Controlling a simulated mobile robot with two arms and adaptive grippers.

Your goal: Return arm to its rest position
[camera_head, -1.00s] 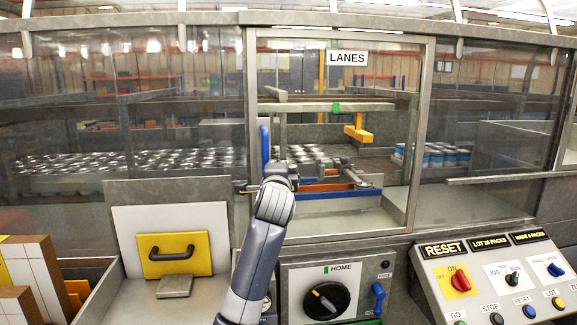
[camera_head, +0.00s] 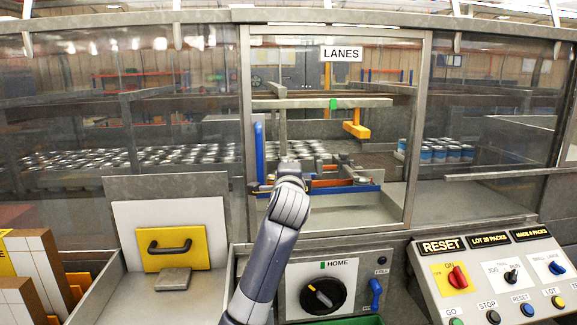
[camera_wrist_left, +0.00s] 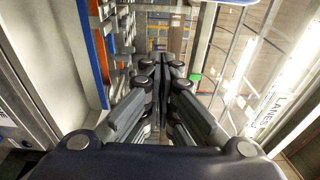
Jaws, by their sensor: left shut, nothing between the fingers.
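My left arm (camera_head: 265,250) rises from the bottom of the head view to the opening under the LANES sign (camera_head: 342,54). Its wrist is in front of the opening's lower left part and hides much of the hand. The left gripper (camera_wrist_left: 160,62) is shut and empty in the left wrist view, its fingers together and pointing in among the rails. A blue and orange rail (camera_wrist_left: 92,50) lies to the left of the fingers there, apart from them. My right gripper is in neither view.
A metal frame and clear panels surround the opening. A blue upright handle (camera_head: 259,152) stands at its left edge and a yellow bracket (camera_head: 356,128) hangs inside. Below are the HOME dial (camera_head: 323,296) and the control panel (camera_head: 490,275). A yellow plate with a handle (camera_head: 173,249) is at left.

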